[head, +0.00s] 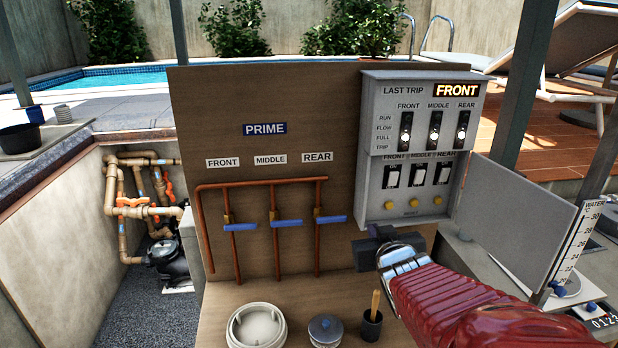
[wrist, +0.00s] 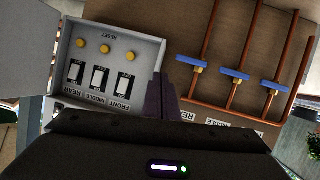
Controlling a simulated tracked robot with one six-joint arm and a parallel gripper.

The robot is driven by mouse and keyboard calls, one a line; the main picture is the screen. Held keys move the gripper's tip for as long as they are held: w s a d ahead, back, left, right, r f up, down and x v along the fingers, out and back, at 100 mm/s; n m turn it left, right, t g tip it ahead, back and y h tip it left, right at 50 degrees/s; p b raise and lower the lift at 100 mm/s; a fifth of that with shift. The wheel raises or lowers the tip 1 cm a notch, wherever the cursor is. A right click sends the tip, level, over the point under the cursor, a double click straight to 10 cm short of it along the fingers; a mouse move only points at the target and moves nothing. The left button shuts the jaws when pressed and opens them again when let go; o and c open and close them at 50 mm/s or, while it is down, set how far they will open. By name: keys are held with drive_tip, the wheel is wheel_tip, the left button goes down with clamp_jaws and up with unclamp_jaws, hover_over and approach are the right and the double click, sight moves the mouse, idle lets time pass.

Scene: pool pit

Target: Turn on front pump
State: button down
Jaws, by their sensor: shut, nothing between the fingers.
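The grey control box (head: 368,120) hangs at the right of the brown board, its door open to the right. Its sign reads LAST TRIP FRONT. The front switch (head: 392,177) is the leftmost of three white rockers; in the wrist view, which is upside down, it is the rightmost rocker (wrist: 123,85). I cannot tell its position surely. The yellow front reset button (head: 388,205) sits below it. The front prime valve (head: 240,227) has a blue handle lying across its copper pipe. My gripper (head: 364,254) is shut and empty, below the box, apart from the switches.
The middle valve (head: 287,223) and rear valve (head: 330,219) also have handles crosswise. The open box door (head: 515,215) stands right of my arm. A white round lid (head: 257,326), a grey-blue lidded pot (head: 326,329) and a dark cup (head: 371,326) stand below the board.

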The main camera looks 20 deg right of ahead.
sight(394, 176)
drive_tip(key=s+d+r+t, duration=0.2)
drive_tip(key=s+d+t, duration=0.2)
drive_tip(key=d, duration=0.5)
drive_tip(key=t, duration=0.2)
drive_tip(key=shift+s+d+t, duration=0.15)
drive_tip(key=shift+d+t, duration=0.15)
drive_tip(key=shift+d, duration=0.05)
drive_tip(key=shift+r, duration=0.1)
drive_tip(key=x, duration=1.4)
drive_tip(key=shift+a, duration=0.1)
